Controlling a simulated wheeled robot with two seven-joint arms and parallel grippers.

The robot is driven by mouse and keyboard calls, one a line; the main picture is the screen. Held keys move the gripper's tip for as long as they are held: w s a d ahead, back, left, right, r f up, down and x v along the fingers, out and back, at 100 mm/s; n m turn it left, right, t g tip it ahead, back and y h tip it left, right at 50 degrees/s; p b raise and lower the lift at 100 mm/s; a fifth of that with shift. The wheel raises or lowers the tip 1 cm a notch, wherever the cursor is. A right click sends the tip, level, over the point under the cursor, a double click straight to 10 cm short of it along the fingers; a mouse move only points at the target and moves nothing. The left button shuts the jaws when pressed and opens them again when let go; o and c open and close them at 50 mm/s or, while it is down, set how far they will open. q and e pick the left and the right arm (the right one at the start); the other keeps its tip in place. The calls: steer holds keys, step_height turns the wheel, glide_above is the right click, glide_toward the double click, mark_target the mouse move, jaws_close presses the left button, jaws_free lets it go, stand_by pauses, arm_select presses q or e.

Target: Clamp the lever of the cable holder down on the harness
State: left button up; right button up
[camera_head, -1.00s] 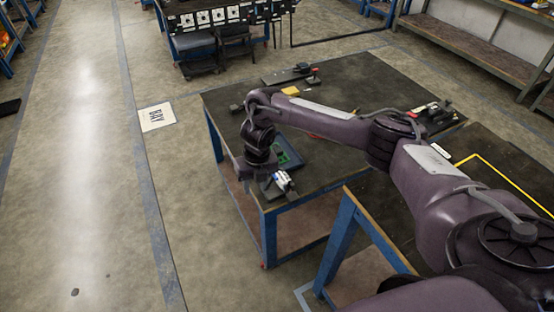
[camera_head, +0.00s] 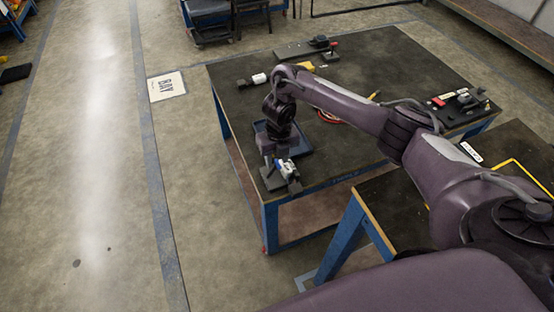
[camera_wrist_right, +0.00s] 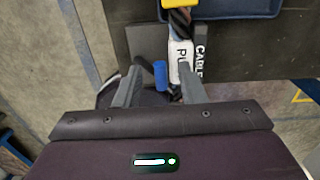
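The cable holder shows in the right wrist view as a dark block (camera_wrist_right: 215,45) lettered "CABLE", with a white lever (camera_wrist_right: 182,62) whose print is partly hidden and a blue cylinder (camera_wrist_right: 160,75) beside it. A dark strand, perhaps the harness (camera_wrist_right: 180,22), runs up from the lever to a yellow piece. My right gripper (camera_wrist_right: 160,84) is open, its fingers apart with the blue cylinder between them; the right fingertip overlaps the lever. Contact is unclear. In the head view, the right gripper (camera_head: 279,160) is over the holder (camera_head: 274,180) at the table's near-left corner. My left gripper is out of view.
A blue tray (camera_head: 297,141) lies right behind the holder, partly hidden by my arm. A red cable (camera_head: 328,117), a white connector (camera_head: 258,78) and a black fixture (camera_head: 460,103) lie on the dark table (camera_head: 235,100). A second bench stands at the right.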

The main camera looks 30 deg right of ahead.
steer(key=c, duration=0.3)
jaws_close()
steer(key=shift+s+d+f+y+b, duration=0.1)
steer(key=shift+d+f+y+b, duration=0.25)
steer(key=shift+b, duration=0.3)
steer(key=shift+d+y, duration=0.1)
steer(key=shift+y, duration=0.25)
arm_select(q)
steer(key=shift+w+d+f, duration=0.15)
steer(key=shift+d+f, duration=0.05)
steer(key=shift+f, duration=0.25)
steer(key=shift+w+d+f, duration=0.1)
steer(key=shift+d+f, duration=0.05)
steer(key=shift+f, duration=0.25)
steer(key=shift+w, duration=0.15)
arm_select(e)
steer(key=shift+o, duration=1.5)
jaws_free()
steer(key=shift+r, duration=0.1)
